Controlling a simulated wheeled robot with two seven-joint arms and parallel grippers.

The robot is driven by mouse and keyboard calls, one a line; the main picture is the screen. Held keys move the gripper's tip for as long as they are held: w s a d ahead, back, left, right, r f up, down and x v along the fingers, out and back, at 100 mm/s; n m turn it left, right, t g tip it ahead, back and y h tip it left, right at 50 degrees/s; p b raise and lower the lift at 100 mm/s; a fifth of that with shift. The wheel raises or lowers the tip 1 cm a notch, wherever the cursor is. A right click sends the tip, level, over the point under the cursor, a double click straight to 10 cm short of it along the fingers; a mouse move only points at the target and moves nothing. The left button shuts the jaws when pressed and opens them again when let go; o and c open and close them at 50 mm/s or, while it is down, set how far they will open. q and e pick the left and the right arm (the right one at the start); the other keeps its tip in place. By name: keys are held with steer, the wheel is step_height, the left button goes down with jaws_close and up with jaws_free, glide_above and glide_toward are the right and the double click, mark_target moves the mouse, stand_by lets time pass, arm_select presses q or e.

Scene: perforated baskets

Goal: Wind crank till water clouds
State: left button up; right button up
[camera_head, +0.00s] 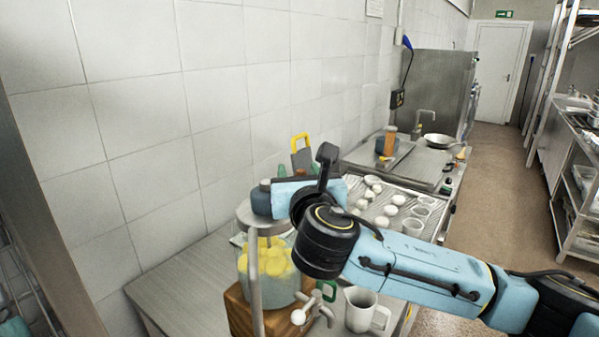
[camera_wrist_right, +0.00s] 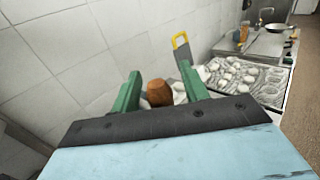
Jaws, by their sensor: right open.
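A clear jar (camera_head: 268,268) holds yellow pieces above a wooden base (camera_head: 245,315). A brown knob (camera_wrist_right: 157,93), apparently the crank's grip, shows between the green fingers of my right gripper (camera_wrist_right: 158,88) in the right wrist view. The fingers stand apart, with gaps beside the knob. The crank arm and the water's clarity cannot be made out. My left gripper is not in view.
A perforated tray (camera_head: 410,199) with white pieces and cups lies behind. A yellow-handled tool (camera_head: 301,150) stands near the tiled wall. The counter's left front is bare.

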jaws_close()
